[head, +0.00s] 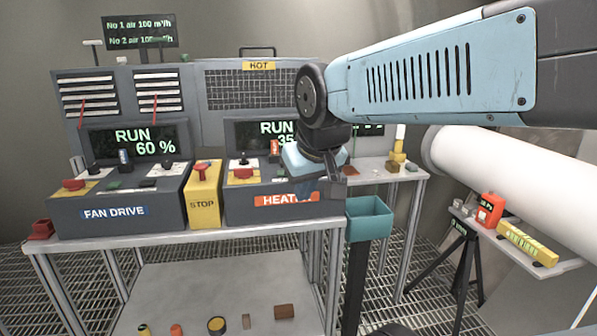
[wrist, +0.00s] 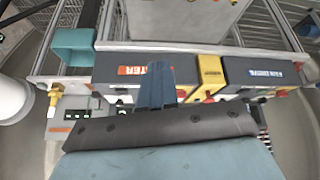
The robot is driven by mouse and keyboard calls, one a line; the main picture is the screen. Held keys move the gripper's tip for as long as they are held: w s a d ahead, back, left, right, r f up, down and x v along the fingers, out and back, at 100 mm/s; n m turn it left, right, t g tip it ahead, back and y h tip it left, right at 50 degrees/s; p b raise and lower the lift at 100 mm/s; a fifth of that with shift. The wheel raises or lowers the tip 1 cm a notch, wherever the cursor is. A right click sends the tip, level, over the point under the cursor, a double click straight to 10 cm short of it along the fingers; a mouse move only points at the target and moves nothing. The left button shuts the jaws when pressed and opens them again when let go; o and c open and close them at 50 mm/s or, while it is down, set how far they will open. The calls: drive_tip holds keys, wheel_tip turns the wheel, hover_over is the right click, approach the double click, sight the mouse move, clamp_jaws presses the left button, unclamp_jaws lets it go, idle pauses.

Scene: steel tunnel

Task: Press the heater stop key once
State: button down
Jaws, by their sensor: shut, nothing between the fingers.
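The heater control box (head: 240,207) stands on the bench with an orange HEATER label, partly covered by my arm. Its screen (head: 242,134) reads RUN and a number starting with 35, the rest hidden. A red mushroom button (head: 243,173) sits at the left of its sloped top. My gripper (head: 306,190) is shut and empty, over the right part of this box, hiding the controls there. In the wrist view my gripper (wrist: 158,85) reaches across the box near the orange label (wrist: 131,70). I cannot make out the heater stop key or tell whether the fingers touch anything.
A yellow STOP box (head: 203,207) with a red handle stands left of the heater box. The fan drive box (head: 112,195), its screen reading RUN 60 %, is farther left. A white pipe (head: 500,170) lies right.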

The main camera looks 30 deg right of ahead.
drive_tip(key=w+d+h, duration=0.1)
drive_tip(key=w+d, duration=0.5)
drive_tip(key=w, duration=0.4)
drive_tip(key=w+d+r+n+t+h, duration=0.1)
drive_tip(key=w+d+h, duration=0.1)
drive_tip(key=w+d, duration=0.4)
drive_tip(key=w+d+n+h, duration=0.1)
drive_tip(key=w+d, duration=0.6)
drive_tip(key=w, duration=0.7)
drive_tip(key=shift+w+r+t+h, duration=0.25)
drive_tip(key=shift+t+h, duration=0.05)
drive_tip(key=shift+t, duration=0.1)
drive_tip(key=shift+f, duration=4.4)
drive_tip(key=shift+f, duration=0.1)
drive_tip(key=shift+s+f, duration=0.1)
drive_tip(key=shift+f, duration=0.15)
